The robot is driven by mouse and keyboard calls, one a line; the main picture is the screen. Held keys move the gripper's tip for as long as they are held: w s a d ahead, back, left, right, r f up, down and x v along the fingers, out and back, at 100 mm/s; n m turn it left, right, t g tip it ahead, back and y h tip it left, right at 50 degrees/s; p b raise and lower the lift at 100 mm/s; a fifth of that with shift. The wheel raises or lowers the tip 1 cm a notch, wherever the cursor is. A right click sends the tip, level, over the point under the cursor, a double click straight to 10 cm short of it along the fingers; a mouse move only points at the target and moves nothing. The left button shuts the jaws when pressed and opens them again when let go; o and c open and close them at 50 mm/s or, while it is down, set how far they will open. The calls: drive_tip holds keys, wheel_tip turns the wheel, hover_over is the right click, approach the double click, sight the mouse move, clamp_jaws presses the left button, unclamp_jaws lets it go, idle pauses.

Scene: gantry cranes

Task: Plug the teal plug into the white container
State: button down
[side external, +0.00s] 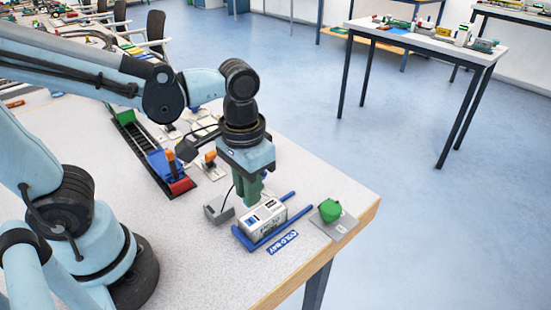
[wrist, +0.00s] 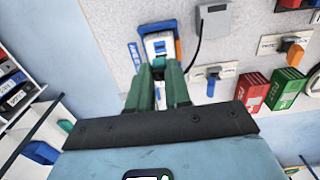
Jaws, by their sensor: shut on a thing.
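The white container (side external: 265,222) lies on the table near its front corner, between blue rails (side external: 284,232). It also shows in the wrist view (wrist: 151,47), just beyond the fingertips. My gripper (side external: 249,203) points down just above and behind the container's left end. Its green fingers are shut on the teal plug (wrist: 158,63), which is mostly hidden between them. A thin black cable runs from a grey box (side external: 218,209) beside the container up to the gripper. I cannot tell whether the plug touches the container.
A "COLD BAY" label (side external: 283,242) lies in front of the rails. A green knob on a grey plate (side external: 345,226) stands to the right by the table edge. A blue and red block (side external: 171,172) and small plates with orange handles (side external: 211,160) are behind-left.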

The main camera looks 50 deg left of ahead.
drive_tip(key=shift+f, duration=2.05)
drive_tip(key=shift+f, duration=0.45)
idle(0.4)
drive_tip(key=c, duration=0.5)
unclamp_jaws()
drive_tip(key=shift+r, duration=3.55)
